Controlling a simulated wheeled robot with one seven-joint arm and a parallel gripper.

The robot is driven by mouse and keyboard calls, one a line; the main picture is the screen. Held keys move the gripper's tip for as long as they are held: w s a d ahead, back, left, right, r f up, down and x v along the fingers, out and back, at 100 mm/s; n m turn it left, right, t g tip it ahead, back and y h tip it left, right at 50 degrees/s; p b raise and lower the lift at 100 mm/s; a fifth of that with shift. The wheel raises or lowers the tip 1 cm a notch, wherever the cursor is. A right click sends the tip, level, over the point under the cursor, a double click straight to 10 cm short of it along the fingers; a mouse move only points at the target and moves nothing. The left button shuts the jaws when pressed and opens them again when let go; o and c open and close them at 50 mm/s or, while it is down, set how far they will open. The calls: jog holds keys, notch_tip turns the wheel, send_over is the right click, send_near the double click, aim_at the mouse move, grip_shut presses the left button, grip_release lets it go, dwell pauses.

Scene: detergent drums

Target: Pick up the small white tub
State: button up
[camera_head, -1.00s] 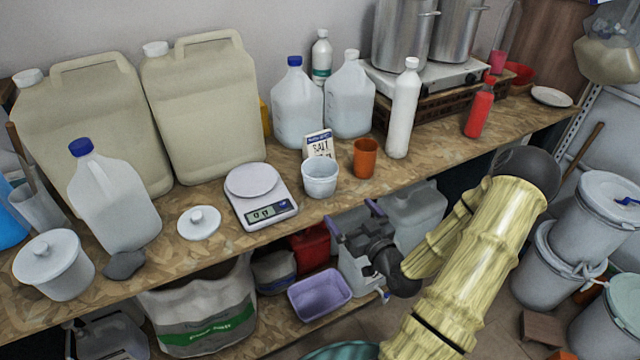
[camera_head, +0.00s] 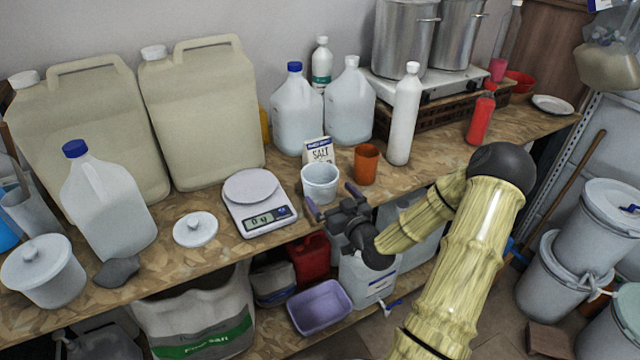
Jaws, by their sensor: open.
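A small white tub (camera_head: 320,186), open at the top, stands upright on the wooden worktop between the kitchen scale and an orange cup. My gripper (camera_head: 334,202) is open, its purple-tipped fingers pointing at the tub from the front edge of the worktop. The fingertips appear just in front of the tub, one towards its left and one towards its right. I cannot tell whether they touch it. Nothing is between the fingers that I can make out. A second, larger white tub with a lid (camera_head: 44,274) stands at the far left.
The scale (camera_head: 257,203) is close on the left, the orange cup (camera_head: 366,164) close on the right. A salt carton (camera_head: 318,151) stands just behind. A loose white lid (camera_head: 195,229) lies left of the scale. A purple basin (camera_head: 320,307) is on the lower shelf.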

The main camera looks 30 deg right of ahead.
aim_at(313, 173)
jog(key=shift+w, duration=0.85)
jog(key=shift+w+p, duration=0.35)
jog(key=shift+w, duration=0.05)
jog(key=w+p, duration=0.1)
jog(key=w, duration=0.3)
jog(key=shift+w+a, duration=0.1)
jog(key=shift+w, duration=0.1)
jog(key=c, duration=0.8)
